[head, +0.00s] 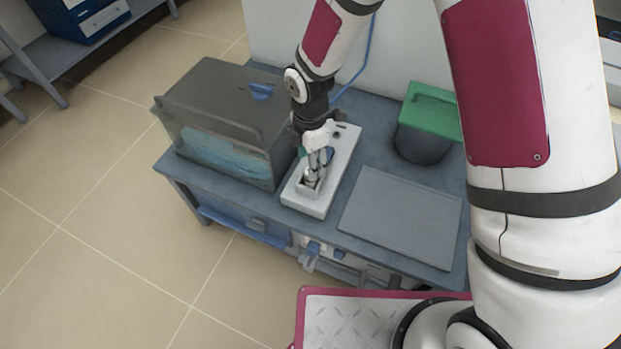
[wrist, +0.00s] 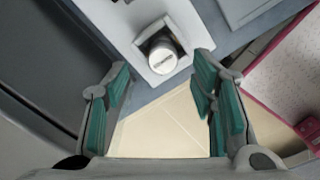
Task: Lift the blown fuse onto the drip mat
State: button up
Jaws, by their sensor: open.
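The blown fuse (wrist: 163,58), a pale cylinder with a dark marking on its end, sits in a square socket of the light grey block (wrist: 118,25). In the head view the block (head: 318,207) lies on the bench and the fuse (head: 310,176) shows at its near end, partly covered by my fingers. My gripper (head: 318,160) is above that end, pointing down. In the wrist view my gripper (wrist: 163,75) is open, with teal pads apart on either side and the fuse between and beyond the tips. The drip mat (head: 400,217) is a flat, bare grey sheet right of the block.
A dark bin with a green lid (head: 432,110) stands behind the mat. The blue-grey bench (head: 365,155) has a narrow free strip between block and bin.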

notch_tip(320, 180, down, 5)
jog(key=shift+s+f+b, duration=0.1)
jog(key=shift+s+b, duration=0.05)
jog(key=shift+b, duration=0.75)
jog(key=shift+d, duration=0.1)
jog(key=shift+c, duration=0.2)
grip_shut()
